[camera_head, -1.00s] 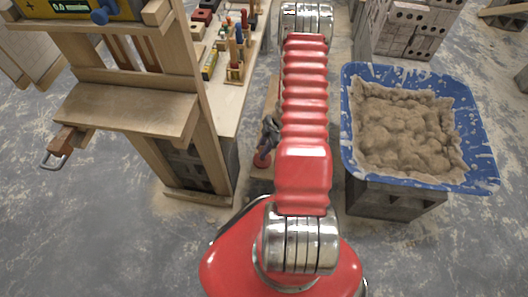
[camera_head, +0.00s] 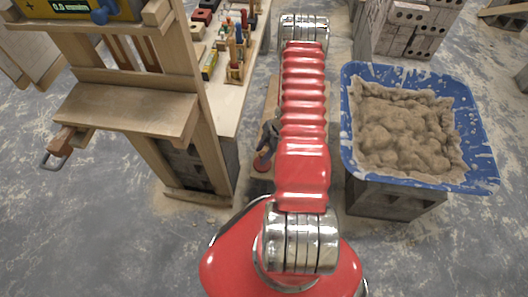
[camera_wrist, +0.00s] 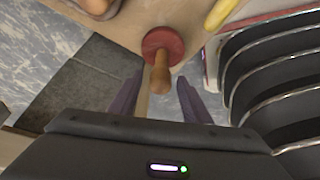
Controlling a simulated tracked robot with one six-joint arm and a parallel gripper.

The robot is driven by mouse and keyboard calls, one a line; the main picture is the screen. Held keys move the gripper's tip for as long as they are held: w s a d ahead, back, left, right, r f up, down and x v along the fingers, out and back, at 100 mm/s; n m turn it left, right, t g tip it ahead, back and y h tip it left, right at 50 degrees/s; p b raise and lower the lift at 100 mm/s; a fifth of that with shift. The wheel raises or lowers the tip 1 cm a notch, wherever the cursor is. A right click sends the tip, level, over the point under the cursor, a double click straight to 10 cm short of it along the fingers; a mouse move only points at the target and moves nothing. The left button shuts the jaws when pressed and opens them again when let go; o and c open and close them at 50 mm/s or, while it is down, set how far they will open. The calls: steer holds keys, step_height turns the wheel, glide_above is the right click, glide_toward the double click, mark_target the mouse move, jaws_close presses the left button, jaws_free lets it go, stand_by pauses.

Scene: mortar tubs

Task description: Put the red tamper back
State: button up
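The red tamper has a round red disc and a wooden handle (camera_wrist: 160,72). In the wrist view its disc (camera_wrist: 163,41) is by the edge of a wooden board (camera_wrist: 125,18), and the handle points towards the camera. In the head view the red disc (camera_head: 262,164) shows just left of my red arm, low between the workbench and the mortar tub. My gripper (camera_wrist: 160,88) is open, its two dark fingers either side of the handle's end with gaps visible. In the head view my gripper (camera_head: 268,143) is partly hidden by my arm.
A wooden bench (camera_head: 130,108) stands at left, with a tool-covered worktop (camera_head: 232,100) behind it. A blue tub (camera_head: 480,140) of mortar stands on a grey block (camera_head: 395,202) at right. A yellow object (camera_wrist: 219,12) lies near the tamper. Front floor is clear.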

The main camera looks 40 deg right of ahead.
steer(key=shift+r, duration=0.1)
steer(key=v, duration=1.2)
steer(key=shift+s, duration=0.1)
stand_by(0.3)
stand_by(0.4)
